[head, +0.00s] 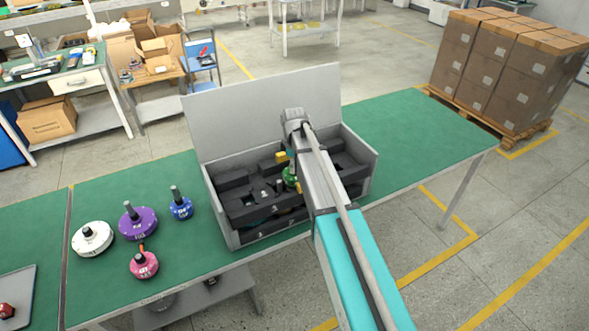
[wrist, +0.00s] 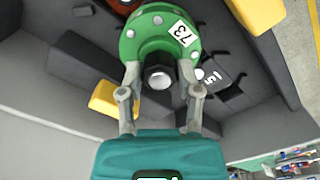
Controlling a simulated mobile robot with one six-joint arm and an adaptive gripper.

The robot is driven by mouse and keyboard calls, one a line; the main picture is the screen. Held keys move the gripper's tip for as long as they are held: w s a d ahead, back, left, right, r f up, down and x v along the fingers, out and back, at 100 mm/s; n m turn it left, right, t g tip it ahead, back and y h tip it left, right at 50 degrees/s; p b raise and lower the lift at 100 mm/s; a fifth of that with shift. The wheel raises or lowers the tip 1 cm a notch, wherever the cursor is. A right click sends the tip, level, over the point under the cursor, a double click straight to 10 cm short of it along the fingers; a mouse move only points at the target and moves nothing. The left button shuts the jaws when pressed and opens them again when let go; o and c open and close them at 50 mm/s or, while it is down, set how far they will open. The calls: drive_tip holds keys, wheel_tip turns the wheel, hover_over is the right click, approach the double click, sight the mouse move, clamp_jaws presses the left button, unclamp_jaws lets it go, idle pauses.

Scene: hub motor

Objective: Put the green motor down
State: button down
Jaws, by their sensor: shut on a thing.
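The green motor (wrist: 152,36) has a white label reading 73 and a dark shaft; in the head view (head: 289,177) it shows as a small green patch, partly hidden by my arm. My gripper (wrist: 160,78) is shut on the motor's shaft, one finger on each side. The motor is inside the open grey case (head: 227,222), over the black insert (head: 236,186). Whether it touches the insert I cannot tell. A white 5 mark (wrist: 210,78) lies on the insert beside the motor in the wrist view.
Yellow blocks (wrist: 103,98) sit in the insert near the motor. The case's raised lid (head: 265,110) stands behind. White (head: 92,238), purple (head: 138,222), blue (head: 180,207) and pink (head: 144,265) motors stand on the green table left of the case. The table's right part is clear.

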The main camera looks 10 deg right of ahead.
drive_tip(key=shift+f, duration=0.2)
idle(0.3)
drive_tip(key=shift+c, duration=1.5)
unclamp_jaws()
drive_tip(key=shift+r, duration=0.2)
wheel_tip(320, 180, up, 12)
drive_tip(key=p, duration=1.2)
drive_tip(key=s+d+m, duration=0.2)
drive_tip(key=s+m, duration=0.4)
drive_tip(key=s, duration=0.6)
drive_tip(key=s+d+m, duration=0.1)
drive_tip(key=s+m, duration=0.5)
drive_tip(key=s, duration=0.6)
drive_tip(key=shift+s+d+m, duration=0.15)
drive_tip(key=shift+d+m, duration=0.15)
drive_tip(key=shift+d, duration=0.1)
